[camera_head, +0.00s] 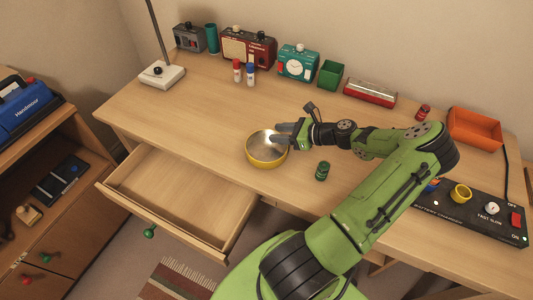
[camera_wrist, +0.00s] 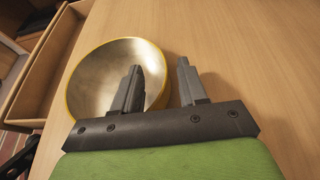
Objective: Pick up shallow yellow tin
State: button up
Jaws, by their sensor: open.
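The shallow yellow tin (camera_head: 254,158) is a round bowl with a yellow outside and a metallic inside, upright on the desk near the open drawer. In the wrist view the tin (camera_wrist: 88,72) lies at the left, under and beyond the fingers. My gripper (camera_head: 279,137) is at the tin's right side in the head view. In the wrist view my gripper (camera_wrist: 160,80) is open, with one finger over the tin's inside and the other outside its right rim. Nothing is held. Whether a finger touches the tin cannot be told.
An open empty drawer (camera_head: 180,190) juts from the desk's front left. A green cylinder (camera_head: 322,171) stands right of the tin. A charger box (camera_head: 470,212) sits at the right. Radios, a clock (camera_head: 298,63) and an orange tray (camera_head: 475,130) line the back. Desk left of the tin is clear.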

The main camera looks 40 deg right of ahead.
jog(key=shift+w, duration=0.1)
jog(key=shift+c, duration=0.3)
grip_shut()
